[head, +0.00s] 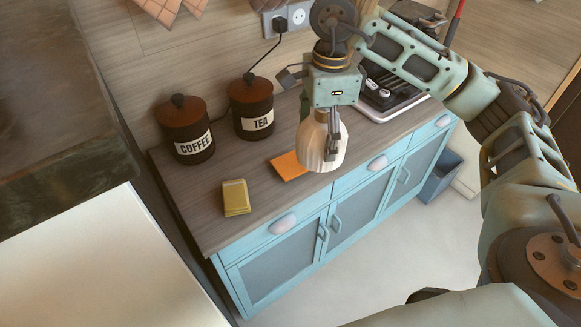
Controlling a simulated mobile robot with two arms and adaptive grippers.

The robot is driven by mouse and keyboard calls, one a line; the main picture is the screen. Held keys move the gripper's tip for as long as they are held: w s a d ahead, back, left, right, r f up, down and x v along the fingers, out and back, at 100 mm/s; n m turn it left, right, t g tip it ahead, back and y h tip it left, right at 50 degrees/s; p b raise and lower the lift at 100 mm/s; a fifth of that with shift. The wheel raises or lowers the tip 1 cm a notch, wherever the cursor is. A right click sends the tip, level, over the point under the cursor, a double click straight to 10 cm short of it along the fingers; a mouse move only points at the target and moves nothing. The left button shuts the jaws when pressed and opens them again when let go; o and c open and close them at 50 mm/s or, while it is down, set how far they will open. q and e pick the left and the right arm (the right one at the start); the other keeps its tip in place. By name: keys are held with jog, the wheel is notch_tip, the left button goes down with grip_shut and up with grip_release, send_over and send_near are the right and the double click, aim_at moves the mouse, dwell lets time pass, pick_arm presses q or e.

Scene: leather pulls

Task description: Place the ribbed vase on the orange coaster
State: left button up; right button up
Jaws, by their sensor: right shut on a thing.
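The ribbed vase (311,146) is pale cream with vertical ribs. My right gripper (331,148) is shut on it from above, and its fingers cover part of the vase. The orange coaster (287,168) is a flat square on the wooden counter. The vase shows just right of the coaster and overlaps its right side in the picture. I cannot tell whether the vase touches the coaster or the counter. My left gripper is not in view.
Dark COFFEE (187,135) and TEA (252,109) canisters stand at the back of the counter (215,200). A yellow block-like item (236,197) lies near the front edge. A tray (390,98) with dark items is at the right. Blue drawers (285,228) are below.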

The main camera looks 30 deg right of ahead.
jog(key=d+m, duration=0.2)
jog(key=m, duration=0.1)
jog(key=shift+d+f, duration=0.15)
jog(key=shift+f, duration=0.2)
jog(key=shift+d+m, duration=0.4)
jog(key=shift+m, duration=0.3)
jog(key=shift+w+a+f, duration=0.1)
jog(key=shift+w+f, duration=0.05)
jog(key=shift+w, duration=0.1)
jog(key=p, duration=0.3)
send_over(292, 165)
notch_tip(292, 165, down, 7)
notch_tip(292, 165, down, 3)
jog(key=shift+a+f+p, duration=0.1)
jog(key=shift+p, duration=0.95)
jog(key=shift+w+f, duration=0.1)
jog(key=shift+f, duration=0.15)
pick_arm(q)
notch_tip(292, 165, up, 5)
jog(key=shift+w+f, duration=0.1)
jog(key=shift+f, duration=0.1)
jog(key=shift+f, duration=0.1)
pick_arm(e)
jog(key=shift+f, duration=0.1)
jog(key=o, duration=1.6)
jog(key=shift+c, duration=0.2)
